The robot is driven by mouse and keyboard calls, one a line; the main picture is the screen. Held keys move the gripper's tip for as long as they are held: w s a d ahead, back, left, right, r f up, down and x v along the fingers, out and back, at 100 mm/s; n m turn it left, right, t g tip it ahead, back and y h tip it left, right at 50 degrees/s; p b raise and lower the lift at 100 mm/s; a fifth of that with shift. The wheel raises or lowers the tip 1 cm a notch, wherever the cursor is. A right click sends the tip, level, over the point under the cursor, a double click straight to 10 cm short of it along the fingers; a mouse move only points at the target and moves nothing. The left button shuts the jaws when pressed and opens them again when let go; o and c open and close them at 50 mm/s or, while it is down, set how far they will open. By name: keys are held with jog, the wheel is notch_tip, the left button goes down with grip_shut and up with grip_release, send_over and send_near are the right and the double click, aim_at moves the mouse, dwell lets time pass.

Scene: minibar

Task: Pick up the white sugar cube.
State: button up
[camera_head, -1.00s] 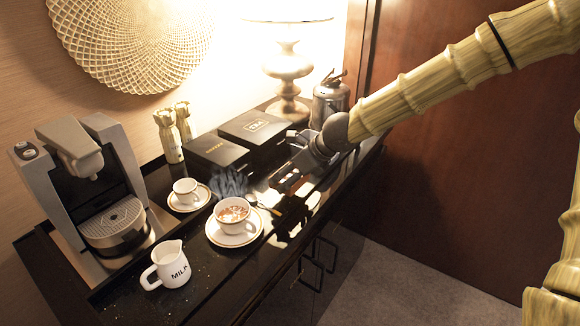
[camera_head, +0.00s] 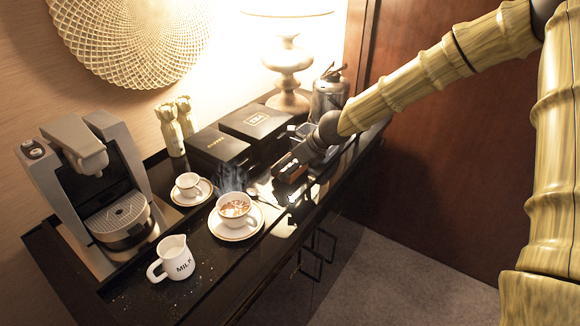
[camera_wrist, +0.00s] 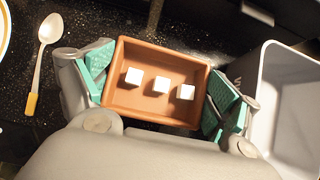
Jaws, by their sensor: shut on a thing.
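Three white sugar cubes (camera_wrist: 160,84) sit in a row inside a small terracotta-brown box (camera_wrist: 128,53) in the wrist view. My gripper (camera_wrist: 160,92) is shut on this box, with a teal-padded finger at each short side. The fingers touch the box walls, not a cube. In the head view my gripper (camera_head: 288,174) is over the right part of the black counter. The cubes cannot be made out there.
A spoon (camera_wrist: 43,62) lies left of the box, and a grey-white container (camera_wrist: 275,105) stands close on its right. In the head view, a cup of coffee (camera_head: 235,206), a milk jug (camera_head: 174,262) and a coffee machine (camera_head: 105,185) stand further left. Black boxes (camera_head: 255,122) stand behind.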

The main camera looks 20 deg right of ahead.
jog(key=shift+f, duration=0.4)
jog(key=shift+f, duration=0.1)
jog(key=o, duration=0.9)
